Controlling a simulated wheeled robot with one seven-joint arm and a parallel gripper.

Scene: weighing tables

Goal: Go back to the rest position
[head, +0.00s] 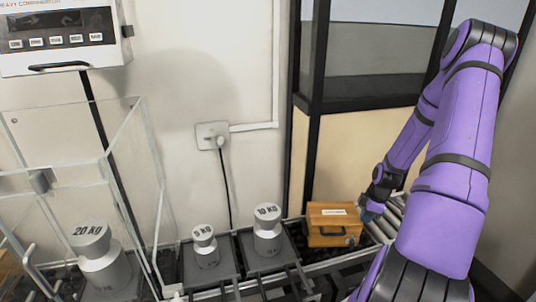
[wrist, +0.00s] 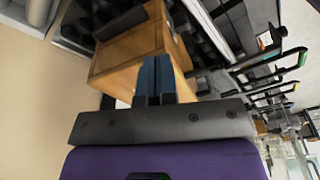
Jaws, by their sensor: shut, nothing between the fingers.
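My gripper (head: 369,211) is at the right side of the wooden box, at the lower right of the head view. In the wrist view its two blue fingers (wrist: 155,78) are pressed together with nothing between them. They point toward the wooden box, and I cannot tell whether they touch it.
A roller strip (head: 393,222) lies right of the box. Two metal weights, one marked 10 KG (head: 267,228) and a smaller one (head: 205,247), stand on dark trays to the left. A 20 KG weight (head: 97,258) stands inside a clear-walled enclosure (head: 133,165). A control panel (head: 62,40) hangs above.

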